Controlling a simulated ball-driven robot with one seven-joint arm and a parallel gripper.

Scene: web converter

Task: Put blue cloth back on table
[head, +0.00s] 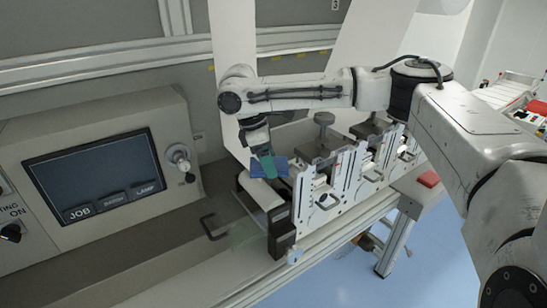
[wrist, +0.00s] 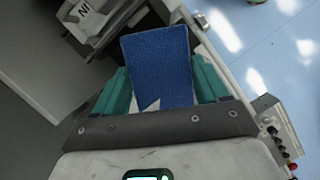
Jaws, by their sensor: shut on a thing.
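The blue cloth (head: 282,165) is held in my gripper (head: 268,167) in the head view, above the near end of the white converter unit. Part of it is hidden behind a teal finger. In the wrist view, the blue cloth (wrist: 160,62) looks flat and roughly rectangular. It lies between the two teal fingers of my gripper (wrist: 162,85), which are shut on it, and it reaches beyond their tips. I cannot tell for sure whether the cloth touches the unit below. I cannot tell which surface is the task's table.
A grey console with a dark screen (head: 95,178) stands at the left. The white converter frame (head: 335,190) with metal clamps runs to the right below my arm. Blue floor (head: 350,275) is open at the lower right.

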